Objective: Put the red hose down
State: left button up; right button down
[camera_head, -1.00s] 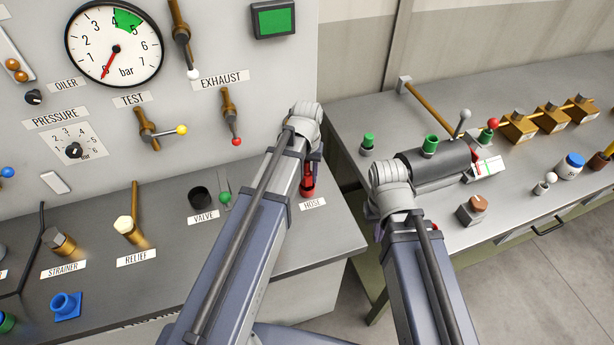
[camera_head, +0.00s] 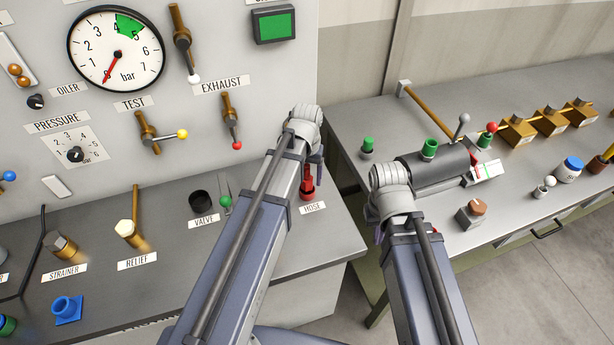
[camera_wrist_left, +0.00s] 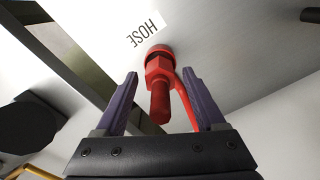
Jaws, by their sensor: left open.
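The red hose end (camera_head: 307,184) stands upright at the HOSE label (camera_head: 312,207) on the grey bench, near its right end. In the left wrist view the red hose end (camera_wrist_left: 160,95) has a collar at its foot by the label, and a thin red strip runs beside it. My left gripper (camera_wrist_left: 161,77) is open, with its two purple fingers on either side of the hose and a gap to the left finger. In the head view my left wrist hides most of this gripper.
The panel with the pressure gauge (camera_head: 115,47) rises behind the bench. A black valve cup (camera_head: 202,201) and a green knob (camera_head: 225,202) stand left of the hose. A second table (camera_head: 420,105) on the right holds a dark cylinder (camera_head: 436,168) and several brass blocks.

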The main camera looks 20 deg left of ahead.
pick_arm(q)
notch_tip(320, 180, up, 12)
jog(key=p, duration=1.1)
jog(key=shift+f, duration=0.2)
jog(key=s+d+m+y, duration=0.1)
jog(key=s+d+m, duration=0.3)
jog(key=s+d, duration=0.6)
jog(key=s, duration=0.4)
jog(key=shift+s+d, duration=0.2)
jog(key=shift+d, duration=0.05)
